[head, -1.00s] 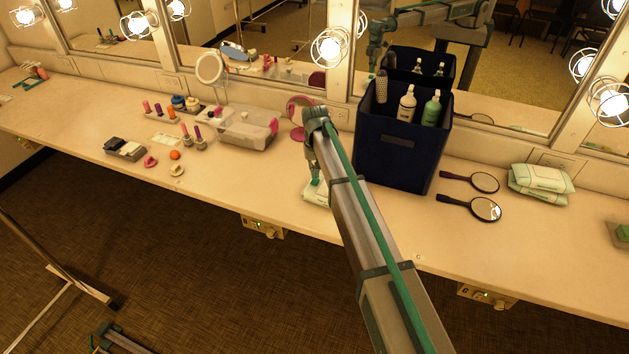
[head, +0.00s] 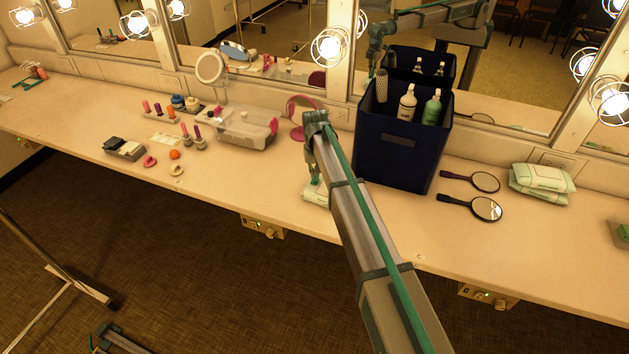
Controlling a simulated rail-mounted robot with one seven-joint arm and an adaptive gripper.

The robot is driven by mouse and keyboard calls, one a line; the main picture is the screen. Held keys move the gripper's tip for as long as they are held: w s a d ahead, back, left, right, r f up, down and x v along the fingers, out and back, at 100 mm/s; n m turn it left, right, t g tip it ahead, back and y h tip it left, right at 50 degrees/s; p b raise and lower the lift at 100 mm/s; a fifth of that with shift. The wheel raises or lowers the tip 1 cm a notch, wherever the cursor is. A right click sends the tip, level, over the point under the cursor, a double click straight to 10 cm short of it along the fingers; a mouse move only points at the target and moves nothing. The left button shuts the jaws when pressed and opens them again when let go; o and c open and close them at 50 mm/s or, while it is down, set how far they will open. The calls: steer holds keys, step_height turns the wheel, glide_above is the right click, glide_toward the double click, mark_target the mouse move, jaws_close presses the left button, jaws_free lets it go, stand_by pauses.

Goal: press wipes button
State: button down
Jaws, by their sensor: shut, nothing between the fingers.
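A pale white and green box or pack (head: 309,195), which looks like wipes, lies on the counter near its front edge, left of the dark blue bin. My gripper (head: 316,186) points down at its top and partly hides it. The gripper is shut and empty. Its tips look at or just above the top surface; I cannot tell whether they touch. No separate button can be made out. Two stacked soft packs (head: 541,182), also white and green, lie at the right.
The dark blue bin (head: 392,158) with bottles stands close right of my arm. A pink round mirror (head: 297,130) and a clear case (head: 243,130) stand behind and left. Two hand mirrors (head: 484,208) lie right.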

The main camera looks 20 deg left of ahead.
steer(key=shift+f, duration=0.35)
steer(key=shift+r+p, duration=1.5)
steer(key=shift+r, duration=2)
